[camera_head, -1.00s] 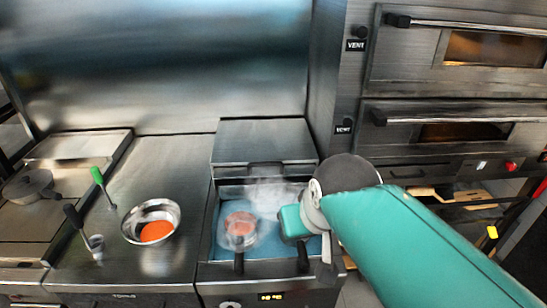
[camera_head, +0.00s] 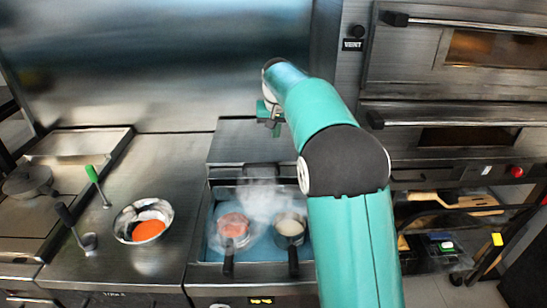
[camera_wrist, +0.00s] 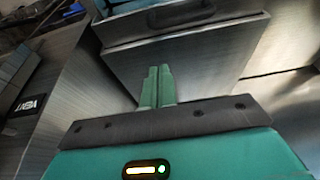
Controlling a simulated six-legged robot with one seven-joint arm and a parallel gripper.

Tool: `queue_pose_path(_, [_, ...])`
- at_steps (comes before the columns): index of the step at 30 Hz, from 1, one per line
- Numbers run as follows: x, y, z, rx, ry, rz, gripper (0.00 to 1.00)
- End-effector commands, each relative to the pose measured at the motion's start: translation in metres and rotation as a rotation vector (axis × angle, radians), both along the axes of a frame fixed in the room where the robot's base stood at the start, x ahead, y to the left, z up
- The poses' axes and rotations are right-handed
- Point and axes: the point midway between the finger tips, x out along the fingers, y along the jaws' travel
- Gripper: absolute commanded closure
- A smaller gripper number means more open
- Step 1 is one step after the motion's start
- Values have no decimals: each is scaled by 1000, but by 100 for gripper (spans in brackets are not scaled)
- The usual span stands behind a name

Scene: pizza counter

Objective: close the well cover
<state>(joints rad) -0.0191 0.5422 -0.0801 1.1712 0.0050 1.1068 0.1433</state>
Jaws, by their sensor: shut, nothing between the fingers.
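The well cover (camera_head: 232,142) is a flat brushed-metal panel behind the open well (camera_head: 208,222), with a dark handle (camera_head: 262,171) along its front edge. The well shows blue water, steam and two dark-handled pans. My gripper (camera_head: 270,122) is above the rear part of the cover, and my arm hides some of the cover's right side. In the wrist view my green fingers (camera_wrist: 160,72) are together and empty. The cover (camera_wrist: 215,58) lies beyond them, and its dark handle (camera_wrist: 182,14) is at the top. I cannot tell whether the fingertips touch the cover.
One pan (camera_head: 233,228) holds something reddish, the other (camera_head: 290,229) something pale. A bowl (camera_head: 128,216) with orange contents stands on the left counter. Ovens (camera_head: 450,60) rise at the right. A metal back wall (camera_head: 140,60) stands behind the cover.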

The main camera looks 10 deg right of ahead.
Motion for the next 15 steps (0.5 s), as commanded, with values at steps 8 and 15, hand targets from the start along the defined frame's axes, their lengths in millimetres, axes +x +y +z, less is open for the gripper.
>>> queue_pose_path(8, [36, -1, -33, -7, 15, -10, 100])
queue_pose_path(15, [44, -4, -62, -7, 19, -11, 100])
